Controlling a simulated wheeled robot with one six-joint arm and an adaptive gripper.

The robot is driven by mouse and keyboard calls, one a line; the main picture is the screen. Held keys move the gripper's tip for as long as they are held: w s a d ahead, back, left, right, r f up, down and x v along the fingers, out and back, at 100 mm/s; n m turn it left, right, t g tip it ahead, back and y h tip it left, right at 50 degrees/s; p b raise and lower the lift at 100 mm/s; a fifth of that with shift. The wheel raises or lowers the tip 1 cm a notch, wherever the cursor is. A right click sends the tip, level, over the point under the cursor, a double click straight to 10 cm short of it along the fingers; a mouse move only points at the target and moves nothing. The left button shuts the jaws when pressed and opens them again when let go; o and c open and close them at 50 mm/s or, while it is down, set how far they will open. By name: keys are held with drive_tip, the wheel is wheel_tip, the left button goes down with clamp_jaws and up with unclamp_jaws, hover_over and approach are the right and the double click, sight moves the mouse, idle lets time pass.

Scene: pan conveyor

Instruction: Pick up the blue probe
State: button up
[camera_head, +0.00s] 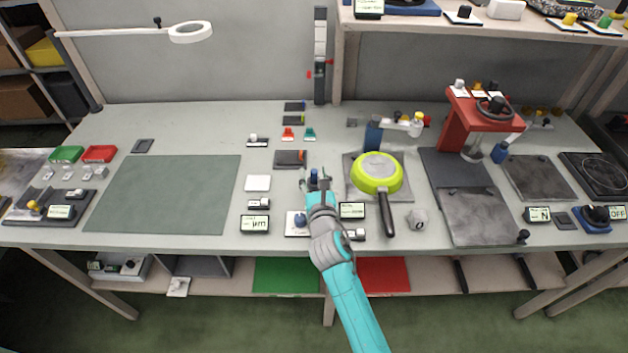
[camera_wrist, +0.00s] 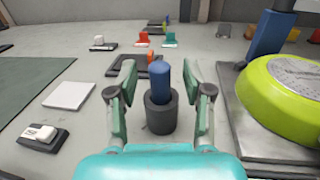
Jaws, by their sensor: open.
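The blue probe (camera_wrist: 160,78) stands upright in a dark round holder (camera_wrist: 161,112) on the bench, between my fingers in the wrist view. My gripper (camera_wrist: 162,84) is open, with one finger on each side of the probe and a visible gap on both sides. In the head view the probe (camera_head: 314,176) shows as a small blue piece at the end of my gripper (camera_head: 316,182). My gripper hides most of the holder there.
A green pan (camera_head: 377,172) stands close on the right on a grey plate (camera_head: 359,190). A white square block (camera_wrist: 69,95) and a small switch box (camera_wrist: 42,137) lie to the left. A dark flat box (camera_head: 290,159) is behind. The green mat (camera_head: 165,195) is bare.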

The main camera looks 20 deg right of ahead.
drive_tip(key=shift+w, duration=0.35)
drive_tip(key=shift+c, duration=0.2)
clamp_jaws()
